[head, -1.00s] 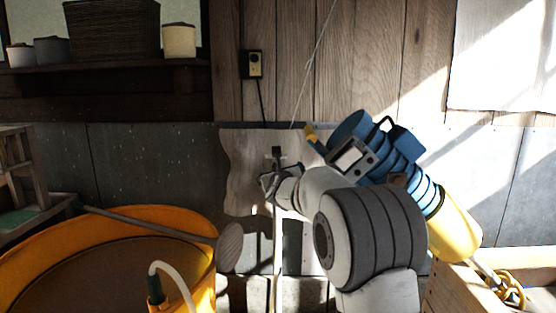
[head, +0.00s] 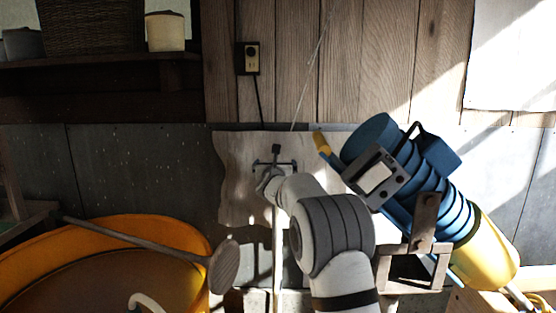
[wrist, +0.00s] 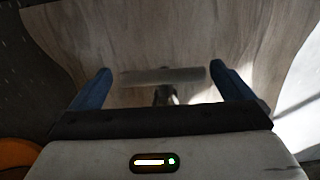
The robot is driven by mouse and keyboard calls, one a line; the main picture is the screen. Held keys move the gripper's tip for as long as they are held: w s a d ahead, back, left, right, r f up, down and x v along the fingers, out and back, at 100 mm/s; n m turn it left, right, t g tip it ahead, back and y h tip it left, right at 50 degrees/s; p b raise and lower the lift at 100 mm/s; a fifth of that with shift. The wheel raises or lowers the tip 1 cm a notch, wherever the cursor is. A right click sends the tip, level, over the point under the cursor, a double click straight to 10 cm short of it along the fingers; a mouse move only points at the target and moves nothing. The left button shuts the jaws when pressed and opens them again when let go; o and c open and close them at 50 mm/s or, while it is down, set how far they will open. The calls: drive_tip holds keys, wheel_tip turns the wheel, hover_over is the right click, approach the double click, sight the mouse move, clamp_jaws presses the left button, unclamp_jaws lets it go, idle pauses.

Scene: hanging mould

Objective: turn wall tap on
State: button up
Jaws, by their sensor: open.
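The wall tap (head: 276,149) shows in the head view as a small dark fitting on a pale wavy-edged board (head: 232,185) on the wall. In the wrist view its flat grey handle (wrist: 160,76) lies crosswise on a short stem. My gripper (wrist: 159,72) is open, with one blue finger at each side of the handle. Gaps show between the handle and both fingers, and nothing is held. In the head view my gripper (head: 274,165) is just below the tap, and my arm hides part of the board. Whether the palm touches the tap cannot be told.
An orange tub (head: 190,260) with a grey paddle (head: 224,266) across it stands at lower left. A blue and yellow device (head: 420,190) is close on the right of my arm. A socket (head: 252,58) is above, and a shelf (head: 100,75) at upper left.

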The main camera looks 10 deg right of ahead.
drive_tip(key=shift+w+d+p, duration=0.2)
drive_tip(key=shift+w, duration=0.5)
drive_tip(key=shift+w+d+p, duration=0.2)
drive_tip(key=shift+w, duration=0.5)
drive_tip(key=shift+c, duration=0.4)
drive_tip(key=c, duration=0.6)
